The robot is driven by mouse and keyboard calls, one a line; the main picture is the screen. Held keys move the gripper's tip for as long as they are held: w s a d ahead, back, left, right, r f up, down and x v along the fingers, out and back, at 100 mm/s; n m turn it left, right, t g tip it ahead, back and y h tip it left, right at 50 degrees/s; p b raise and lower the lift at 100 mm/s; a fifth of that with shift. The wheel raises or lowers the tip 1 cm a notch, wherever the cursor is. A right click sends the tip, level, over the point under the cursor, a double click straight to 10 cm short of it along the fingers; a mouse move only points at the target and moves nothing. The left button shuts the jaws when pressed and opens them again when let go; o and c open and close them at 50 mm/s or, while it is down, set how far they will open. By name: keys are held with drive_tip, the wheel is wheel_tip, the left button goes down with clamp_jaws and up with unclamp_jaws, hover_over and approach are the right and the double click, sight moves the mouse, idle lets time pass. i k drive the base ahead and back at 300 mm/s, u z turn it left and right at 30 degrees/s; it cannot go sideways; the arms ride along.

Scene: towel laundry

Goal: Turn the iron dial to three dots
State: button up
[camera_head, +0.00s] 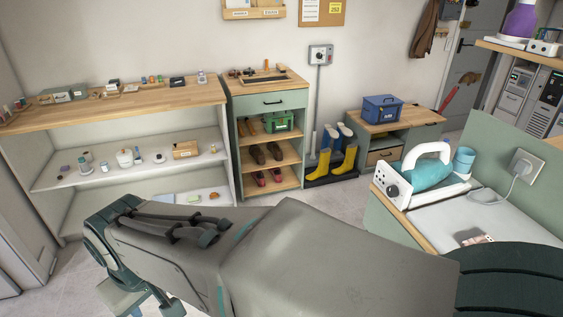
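A teal iron (428,174) with a white handle rests on a white base unit on the counter at the right. A round black dial (392,190) sits on the white front panel (387,183) at the left end of this unit. The dial's pointer and any dot marks are too small to read. My gripper's fingers cannot be made out in this view, so its place relative to the dial does not show.
Large grey parts of my own body cover the lower middle. A teal cup (464,160) stands behind the iron. A white plug and cable (521,168) are at the right wall panel. A low cabinet with a blue toolbox (382,109) stands behind the counter.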

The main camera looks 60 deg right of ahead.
sight(392, 191)
drive_tip(key=i, duration=0.95)
drive_tip(key=z, duration=3.15)
